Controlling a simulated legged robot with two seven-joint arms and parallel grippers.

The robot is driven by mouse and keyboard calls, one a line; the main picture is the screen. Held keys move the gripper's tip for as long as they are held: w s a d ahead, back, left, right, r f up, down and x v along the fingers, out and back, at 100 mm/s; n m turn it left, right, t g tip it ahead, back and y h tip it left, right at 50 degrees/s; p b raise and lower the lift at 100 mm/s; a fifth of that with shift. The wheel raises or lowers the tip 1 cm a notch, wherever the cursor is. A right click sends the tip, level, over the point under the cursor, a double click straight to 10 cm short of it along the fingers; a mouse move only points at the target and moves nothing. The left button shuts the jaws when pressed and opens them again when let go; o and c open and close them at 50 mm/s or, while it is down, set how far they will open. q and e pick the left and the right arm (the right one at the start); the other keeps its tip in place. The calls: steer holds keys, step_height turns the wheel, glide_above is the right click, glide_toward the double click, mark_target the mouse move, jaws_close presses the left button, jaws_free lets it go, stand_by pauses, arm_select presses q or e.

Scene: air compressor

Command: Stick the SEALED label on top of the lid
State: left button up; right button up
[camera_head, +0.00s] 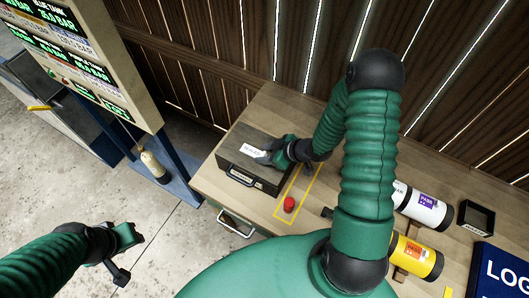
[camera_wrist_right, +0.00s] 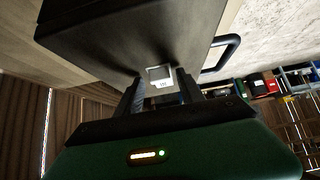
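A black case (camera_head: 240,172) with a closed lid and a front handle stands on the wooden bench. A small white label (camera_head: 253,150) with dark lettering shows at the top of the lid. My right gripper (camera_head: 266,156) is at the lid, right beside the label. In the right wrist view, a small pale piece with print, seemingly the label (camera_wrist_right: 160,77), sits between the two fingers (camera_wrist_right: 160,88) against the case (camera_wrist_right: 115,35). Whether the fingers grip it is unclear. My left gripper (camera_head: 122,262) hangs over the floor, away from the bench; its fingers are unclear.
A red button (camera_head: 289,204) sits inside a yellow outline right of the case. White (camera_head: 408,196) and yellow (camera_head: 415,255) cylinders, a small black open box (camera_head: 476,218) and a blue LOG item (camera_head: 495,272) are farther right. A display panel (camera_head: 85,60) stands at left.

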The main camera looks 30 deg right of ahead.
steer(key=shift+o, duration=0.2)
steer(key=shift+s+d+r, duration=0.2)
steer(key=shift+r, duration=0.1)
steer(key=p+v, duration=0.3)
steer(key=v, duration=1.3)
steer(key=w+d+f+m+g+h+b, duration=0.1)
steer(key=w+f+m+h+b, duration=0.1)
steer(key=w+h+b, duration=0.3)
steer(key=s+a+m+g+b, duration=0.2)
steer(key=s+a+m+g, duration=0.2)
steer(key=s+a, duration=0.3)
steer(key=a, duration=0.5)
steer(key=shift+a+f+y, duration=0.3)
steer(key=shift+a, duration=0.1)
steer(key=shift+s+a, duration=0.1)
